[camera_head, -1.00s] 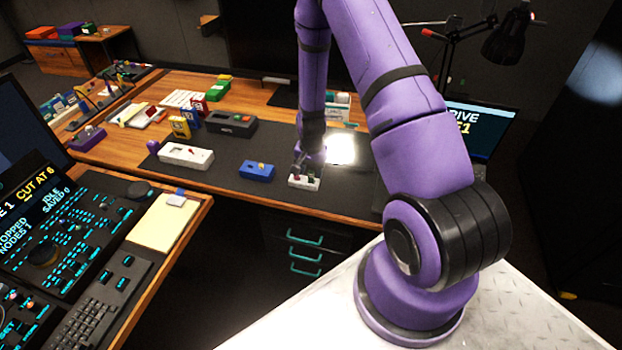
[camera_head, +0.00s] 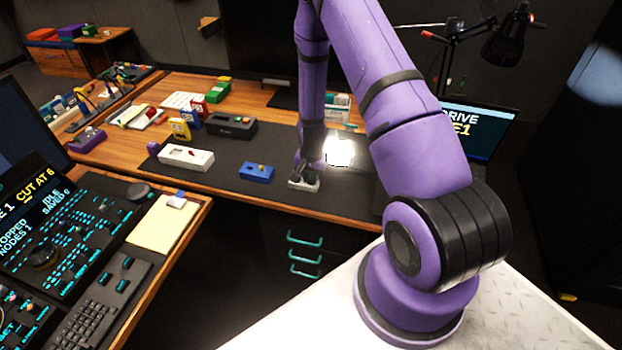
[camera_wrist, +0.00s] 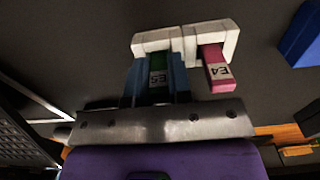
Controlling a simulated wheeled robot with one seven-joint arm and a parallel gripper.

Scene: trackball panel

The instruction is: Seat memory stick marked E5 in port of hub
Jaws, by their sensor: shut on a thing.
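My gripper (camera_wrist: 157,82) is shut on the green memory stick marked E5 (camera_wrist: 157,65), with one finger on each side of it. The white hub (camera_wrist: 205,32) lies just beyond the fingertips. The far end of E5 meets the hub's left half; I cannot tell how deep it sits. A pink stick marked E4 (camera_wrist: 216,70) stands in the hub's right half, beside my right finger. In the head view my gripper (camera_head: 303,172) is over the hub (camera_head: 303,185) at the mat's front edge, and the sticks are hidden there.
A blue block (camera_head: 257,172) sits left of the hub on the dark mat (camera_head: 225,182). A white box (camera_head: 186,157) and a dark box (camera_head: 231,126) stand farther left and back. A laptop (camera_head: 472,130) is to the right. The mat between hub and blue block is clear.

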